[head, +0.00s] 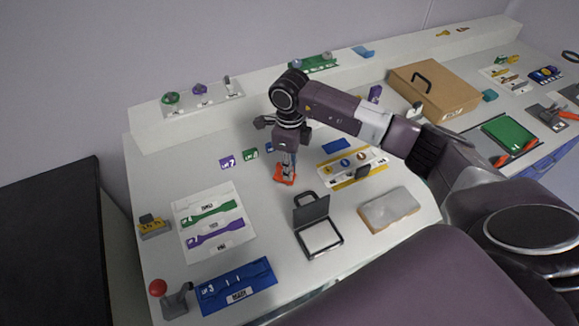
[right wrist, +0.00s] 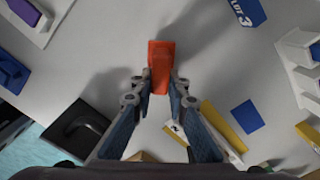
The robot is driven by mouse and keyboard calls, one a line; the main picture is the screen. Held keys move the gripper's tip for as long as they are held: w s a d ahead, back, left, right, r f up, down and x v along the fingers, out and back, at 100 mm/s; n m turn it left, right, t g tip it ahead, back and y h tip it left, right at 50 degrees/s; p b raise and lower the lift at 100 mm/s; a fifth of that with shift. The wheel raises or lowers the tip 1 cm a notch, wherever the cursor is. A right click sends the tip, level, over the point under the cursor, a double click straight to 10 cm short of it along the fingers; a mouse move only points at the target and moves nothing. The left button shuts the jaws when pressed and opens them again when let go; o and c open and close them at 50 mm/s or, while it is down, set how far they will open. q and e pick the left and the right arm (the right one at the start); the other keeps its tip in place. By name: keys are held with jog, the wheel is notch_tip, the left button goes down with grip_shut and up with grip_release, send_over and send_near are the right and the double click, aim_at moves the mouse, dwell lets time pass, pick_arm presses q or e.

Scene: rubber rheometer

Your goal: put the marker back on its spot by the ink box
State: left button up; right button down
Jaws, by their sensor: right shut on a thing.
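My right gripper (head: 285,172) points down over the middle of the table. In the right wrist view its fingers (right wrist: 162,88) are shut on an orange-red piece, which seems to be the marker (right wrist: 159,62). The marker also shows in the head view (head: 284,180), below the fingers. I cannot tell whether it touches the table. An open black case with a pale pad, seemingly the ink box (head: 308,209), stands in front of the gripper and slightly right. Its dark lid shows in the right wrist view (right wrist: 65,130). My left gripper is out of view.
A white and yellow tray (head: 340,181) lies right of the gripper, with a clear-lidded box (head: 389,210) nearer me. A white sheet with green and purple strips (head: 207,250) lies left. Bare tabletop surrounds the marker.

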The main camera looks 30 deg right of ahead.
jog(key=shift+f, duration=0.25)
jog(key=shift+f, duration=0.2)
jog(key=c, duration=1.9)
grip_release()
jog(key=shift+r, duration=0.1)
jog(key=shift+r, duration=0.1)
